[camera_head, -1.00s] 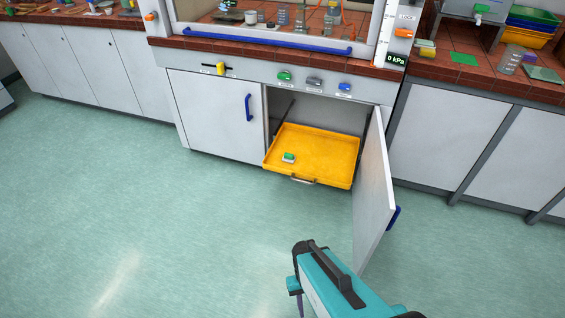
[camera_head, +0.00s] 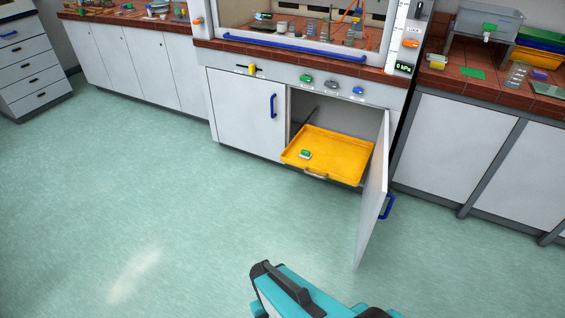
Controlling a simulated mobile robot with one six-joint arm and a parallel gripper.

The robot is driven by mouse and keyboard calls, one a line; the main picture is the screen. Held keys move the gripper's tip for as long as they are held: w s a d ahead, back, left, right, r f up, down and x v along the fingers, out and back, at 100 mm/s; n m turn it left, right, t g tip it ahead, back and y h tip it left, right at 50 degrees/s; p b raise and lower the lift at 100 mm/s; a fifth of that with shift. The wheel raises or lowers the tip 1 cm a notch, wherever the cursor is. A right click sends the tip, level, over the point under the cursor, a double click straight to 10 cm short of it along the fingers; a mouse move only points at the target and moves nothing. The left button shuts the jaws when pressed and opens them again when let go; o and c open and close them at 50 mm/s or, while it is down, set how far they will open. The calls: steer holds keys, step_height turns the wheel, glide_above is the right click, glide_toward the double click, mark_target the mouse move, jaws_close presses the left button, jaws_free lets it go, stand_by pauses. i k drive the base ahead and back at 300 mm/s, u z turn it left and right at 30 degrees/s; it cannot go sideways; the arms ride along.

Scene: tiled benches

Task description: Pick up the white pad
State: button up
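I cannot make out a plain white pad for certain. A small block (camera_head: 305,154), green on top with a white lower part, lies in the left part of the yellow tray (camera_head: 345,158). The tray is slid out of an open cupboard under the fume hood. A teal and black part of my own body shows at the bottom edge, well in front of the tray. My gripper's fingers are not in view.
The cupboard door (camera_head: 373,195) stands open to the right of the tray and juts into the room. The floor (camera_head: 180,210) in front is clear. Tiled benches with glassware and other items run along the back, with a drawer unit (camera_head: 32,70) at far left.

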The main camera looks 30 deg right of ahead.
mark_target(305, 154)
steer(key=u, duration=0.35)
steer(key=k, duration=0.85)
steer(key=u, duration=0.6)
steer(key=i, duration=2.65)
steer(key=z, duration=0.35)
steer(key=i, duration=0.85)
steer(key=z, duration=0.55)
steer(key=i, duration=0.8)
steer(key=z, duration=0.3)
